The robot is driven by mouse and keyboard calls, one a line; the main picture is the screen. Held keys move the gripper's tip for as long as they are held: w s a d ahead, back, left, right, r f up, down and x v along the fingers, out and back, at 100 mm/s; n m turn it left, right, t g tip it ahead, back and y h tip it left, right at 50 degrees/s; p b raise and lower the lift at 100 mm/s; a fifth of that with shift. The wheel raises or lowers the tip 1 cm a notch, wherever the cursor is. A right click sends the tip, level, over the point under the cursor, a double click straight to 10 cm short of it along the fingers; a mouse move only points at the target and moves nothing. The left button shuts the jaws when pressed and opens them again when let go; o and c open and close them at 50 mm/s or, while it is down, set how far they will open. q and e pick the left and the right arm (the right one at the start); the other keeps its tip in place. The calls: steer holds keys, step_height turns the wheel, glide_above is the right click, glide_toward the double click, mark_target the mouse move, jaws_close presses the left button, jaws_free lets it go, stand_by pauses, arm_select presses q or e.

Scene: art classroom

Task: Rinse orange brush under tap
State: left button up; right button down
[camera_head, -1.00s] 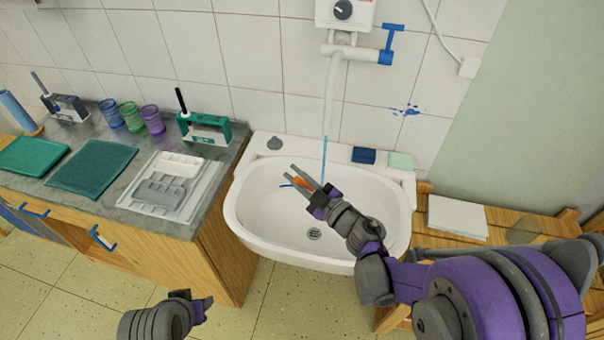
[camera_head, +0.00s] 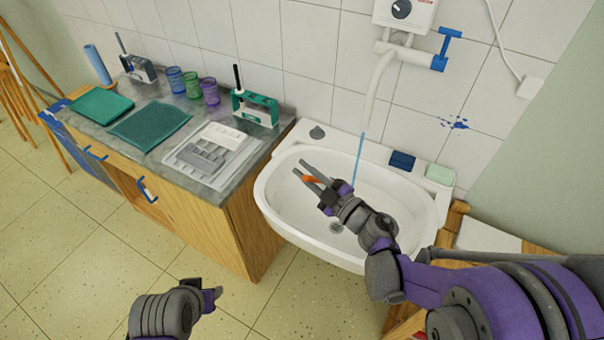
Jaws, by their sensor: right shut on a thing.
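My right gripper (camera_head: 308,174) is over the left part of the white sink (camera_head: 282,215), shut on the orange brush (camera_head: 312,180). Only a short orange piece of the brush shows between the fingers; the rest is hidden or too small to tell. The white tap spout (camera_head: 375,85) comes down from the wall. A thin blue water stream (camera_head: 358,158) falls from it into the basin, a little to the right of my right gripper's fingers and apart from them in the picture. My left gripper (camera_head: 205,292) is low at the bottom left, over the floor; its finger opening is unclear.
A blue sponge (camera_head: 401,160) and a pale green soap (camera_head: 440,174) lie on the sink's back rim. The counter (camera_head: 120,150) to the left holds coloured cups (camera_head: 192,86), a green-framed holder (camera_head: 254,108), a white tray (camera_head: 232,140) and green mats (camera_head: 150,125). Floor is clear in front.

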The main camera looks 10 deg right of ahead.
steer(key=w+d, duration=0.6)
steer(key=d, duration=0.2)
steer(key=shift+w, duration=0.3)
steer(key=shift+s+d, duration=0.1)
steer(key=shift+s, duration=0.2)
stand_by(0.8)
steer(key=shift+w+a+b, duration=0.2)
steer(key=shift+w+b, duration=0.05)
steer(key=shift+b, duration=0.05)
steer(key=shift+s+d, duration=0.2)
stand_by(0.5)
steer(key=shift+w+a+b, duration=0.2)
steer(key=shift+w+b, duration=0.05)
steer(key=shift+b, duration=0.1)
stand_by(0.4)
